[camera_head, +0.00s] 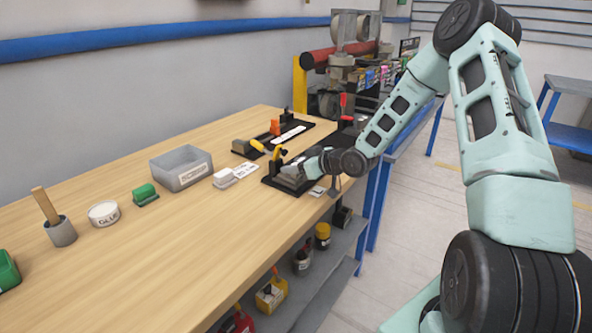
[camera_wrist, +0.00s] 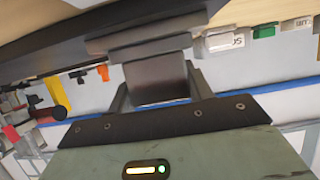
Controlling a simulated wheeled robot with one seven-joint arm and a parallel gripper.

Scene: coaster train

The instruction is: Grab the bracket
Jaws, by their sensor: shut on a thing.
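My gripper (camera_head: 296,172) is at the right edge of the wooden table, low over a black fixture (camera_head: 284,188) with a yellow-handled clamp (camera_head: 278,153). In the wrist view my gripper (camera_wrist: 158,92) is shut on a dark grey metal piece (camera_wrist: 155,76), which looks like the bracket. It has a flat face between the fingers and a wider plate (camera_wrist: 150,43) beyond them. In the head view the bracket is mostly hidden by my gripper. I cannot tell whether it still touches the fixture.
On the table (camera_head: 180,245) stand a grey bin (camera_head: 180,168), a white labelled block (camera_head: 225,178), a green block (camera_head: 145,194), a glue tub (camera_head: 103,213) and a grey cup (camera_head: 60,231). A second fixture with an orange clamp (camera_head: 275,127) is behind.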

